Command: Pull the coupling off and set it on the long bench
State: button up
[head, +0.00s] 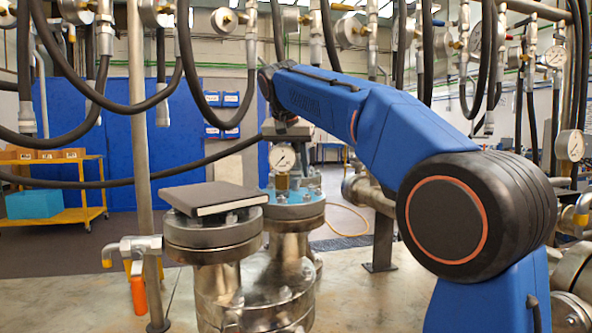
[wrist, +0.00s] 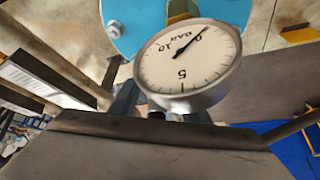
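My arm reaches from the right to above the blue-topped flange (head: 292,207) in the head view. My gripper (head: 287,131) is at the arm's far end, just above a round pressure gauge (head: 283,157). The same gauge (wrist: 187,62) fills the middle of the wrist view, with the blue flange (wrist: 140,22) behind it. A brass fitting (head: 282,182) sits under the gauge. I cannot make out which part is the coupling. The fingertips are not clear, so I cannot tell whether the gripper is open or holds anything. I cannot identify the long bench with certainty.
A dark, book-like slab (head: 213,197) lies on the nearer steel flange (head: 213,237). Black hoses and gauges hang overhead. A valve with an orange handle (head: 138,294) stands at left. A yellow cart (head: 75,214) is behind. Pale surface (head: 385,295) right of the vessels is partly clear.

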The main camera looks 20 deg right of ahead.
grip_shut()
jog(key=shift+r, duration=0.25)
jog(key=shift+r, duration=2.3)
